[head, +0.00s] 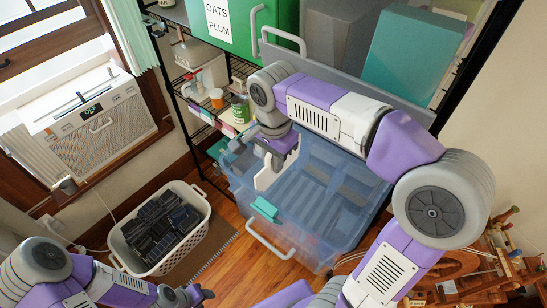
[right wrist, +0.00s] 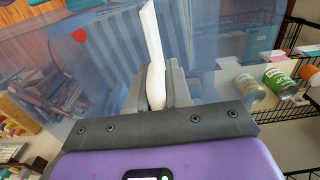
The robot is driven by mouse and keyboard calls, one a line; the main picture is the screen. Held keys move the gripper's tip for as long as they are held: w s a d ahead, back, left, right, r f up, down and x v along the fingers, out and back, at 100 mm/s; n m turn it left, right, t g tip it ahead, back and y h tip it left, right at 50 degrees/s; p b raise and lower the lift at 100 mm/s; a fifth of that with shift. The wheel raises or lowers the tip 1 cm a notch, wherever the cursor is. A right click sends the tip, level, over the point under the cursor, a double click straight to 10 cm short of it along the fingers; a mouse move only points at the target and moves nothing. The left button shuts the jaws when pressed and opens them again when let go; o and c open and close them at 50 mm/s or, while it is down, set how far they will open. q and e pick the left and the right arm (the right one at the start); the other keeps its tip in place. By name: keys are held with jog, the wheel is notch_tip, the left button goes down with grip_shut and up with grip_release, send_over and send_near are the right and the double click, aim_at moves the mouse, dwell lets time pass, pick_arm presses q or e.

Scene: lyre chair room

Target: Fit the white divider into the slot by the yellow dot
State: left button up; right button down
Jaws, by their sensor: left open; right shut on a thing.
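The white divider (head: 265,178) is held upright in my right gripper (head: 274,152), over the left part of the clear blue drawer (head: 345,250). In the right wrist view the divider (right wrist: 151,50) stands out between the grey fingers of that gripper (right wrist: 155,88), with the ribbed drawer floor behind it. I cannot tell whether the divider's lower edge touches the drawer. My left gripper (head: 187,297) is open and empty at the bottom left, near the laundry basket. I cannot make out the yellow dot or the slot in either view.
A teal clip (head: 264,208) sits on the drawer's front rim, above a grey handle (head: 268,243). A white basket (head: 196,198) of dark items stands on the floor to the left. A wire shelf with cans (head: 240,108) is behind. Wooden equipment (head: 470,272) stands at right.

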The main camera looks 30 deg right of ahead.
aim_at(273, 181)
jog(key=shift+f+b, duration=2.55)
jog(key=shift+f, duration=0.95)
jog(key=c, duration=1)
grip_release()
notch_tip(273, 181, up, 8)
jog(key=shift+f+p, duration=0.2)
jog(key=shift+p, duration=0.75)
